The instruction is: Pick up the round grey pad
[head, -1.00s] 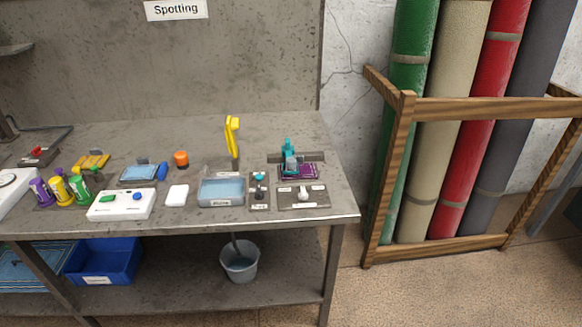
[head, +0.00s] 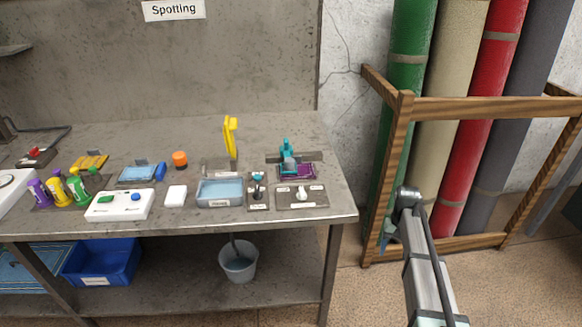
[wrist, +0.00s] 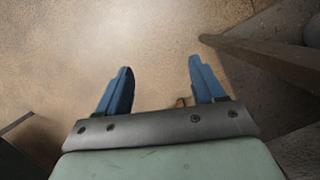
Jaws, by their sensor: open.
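I cannot make out a round grey pad for sure in either view. The workbench (head: 300,222) holds many small items, and a dark board (head: 318,200) with a small pale knob sits at its right front. My gripper is at the right of the head view, beyond the bench's right end, with a bluish finger (head: 387,241) showing in front of the rug rack. In the wrist view my gripper (wrist: 160,67) has two blue fingers wide apart, with nothing between them, above the tan floor (wrist: 155,45).
A wooden rack (head: 400,150) with upright rolled rugs stands right of the bench. On the bench are a blue tray (head: 219,192), a yellow upright tool (head: 230,138), an orange round item (head: 180,159) and several bottles. A bucket (head: 239,262) and blue bin (head: 100,264) sit below.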

